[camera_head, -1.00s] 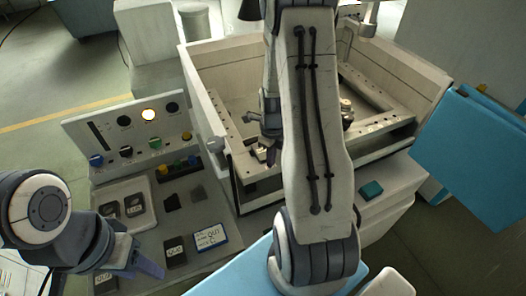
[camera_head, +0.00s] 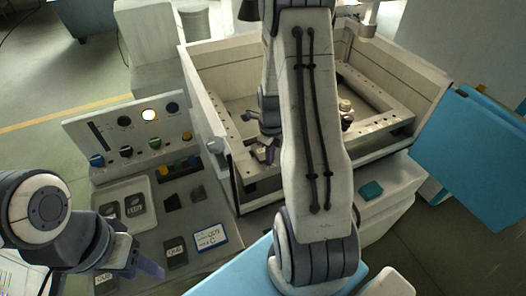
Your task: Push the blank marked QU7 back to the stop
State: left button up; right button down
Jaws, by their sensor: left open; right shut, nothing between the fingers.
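My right gripper (camera_head: 269,155) is shut and empty, low inside the machine's open tank (camera_head: 222,120), at the near left part of the work frame (camera_head: 245,150). My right arm hides much of the tank's middle, and I cannot see a blank marked QU7 or the stop there. A white card with a blue edge (camera_head: 214,238) on the console seems to read QU7. A dark labelled block (camera_head: 176,250) lies left of it; its mark is too small to read surely. My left gripper (camera_head: 150,268) is open and empty at the lower left, over the console's near edge.
The console (camera_head: 150,220) has knobs, a lit round lamp (camera_head: 149,115) and a tray (camera_head: 121,190) with dark labelled blocks. Two bare dark pieces (camera_head: 172,202) lie beside the tray. A teal block (camera_head: 371,189) lies right of my arm. A blue panel (camera_head: 470,150) stands at the right.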

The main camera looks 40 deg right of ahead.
jog(key=shift+w+d, duration=0.15)
jog(key=shift+w, duration=0.45)
jog(key=shift+w, duration=0.2)
jog(key=shift+s, duration=0.7)
jog(key=shift+r, duration=0.1)
notch_tip(320, 180, up, 7)
jog(key=p, duration=0.6)
jog(key=shift+s, duration=0.1)
